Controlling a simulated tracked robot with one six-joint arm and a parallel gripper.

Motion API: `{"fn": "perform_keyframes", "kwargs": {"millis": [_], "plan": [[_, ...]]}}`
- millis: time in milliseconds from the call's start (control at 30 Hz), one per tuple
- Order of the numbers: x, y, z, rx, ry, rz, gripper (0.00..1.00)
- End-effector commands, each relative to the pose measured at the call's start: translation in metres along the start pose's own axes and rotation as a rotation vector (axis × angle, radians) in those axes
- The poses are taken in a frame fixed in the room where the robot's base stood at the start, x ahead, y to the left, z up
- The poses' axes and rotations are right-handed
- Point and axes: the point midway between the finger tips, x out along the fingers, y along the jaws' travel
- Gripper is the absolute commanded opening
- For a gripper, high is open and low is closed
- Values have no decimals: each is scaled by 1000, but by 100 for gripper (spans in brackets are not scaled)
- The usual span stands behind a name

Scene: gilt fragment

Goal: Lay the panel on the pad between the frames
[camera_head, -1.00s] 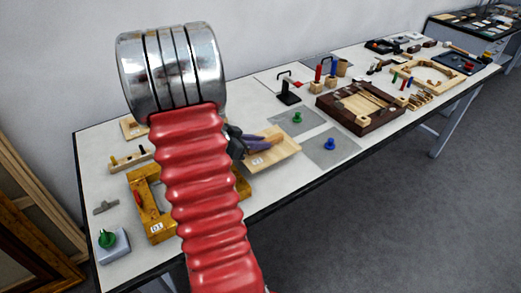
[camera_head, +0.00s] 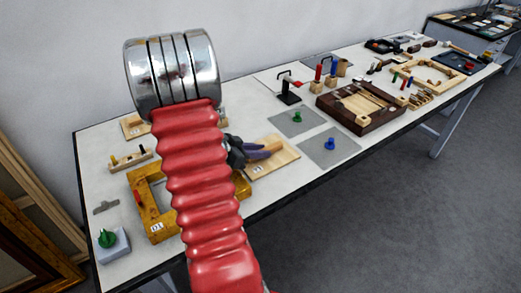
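A pale wooden panel (camera_head: 284,159) with a small label lies at or just above the table, between the amber wooden frame (camera_head: 146,210) at left and the dark brown frame (camera_head: 337,118) at right. My gripper (camera_head: 266,151), dark with purplish fingers, is over the panel's left part. Its fingertips seem to touch or nearly touch the panel; whether they grip it I cannot tell. My red arm sleeve hides much of the amber frame. Two grey mats show right of the panel, one with a green knob (camera_head: 297,117), one with a blue knob (camera_head: 330,143). Any pad under the panel is hidden.
A black stand (camera_head: 289,97) and small wooden blocks stand behind the mats. A grey block with a green knob (camera_head: 107,239) is at the front left. A small wooden rack (camera_head: 131,160) is at the left. The table's front edge runs close below the panel.

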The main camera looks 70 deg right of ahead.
Motion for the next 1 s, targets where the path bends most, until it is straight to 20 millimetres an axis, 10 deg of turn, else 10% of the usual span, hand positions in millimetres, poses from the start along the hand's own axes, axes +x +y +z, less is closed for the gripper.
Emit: {"fn": "perform_keyframes", "kwargs": {"millis": [567,1000], "plan": [[-2,0,-3,2,0,-1,36],[-62,-1,-3,2,1,-5,36]]}}
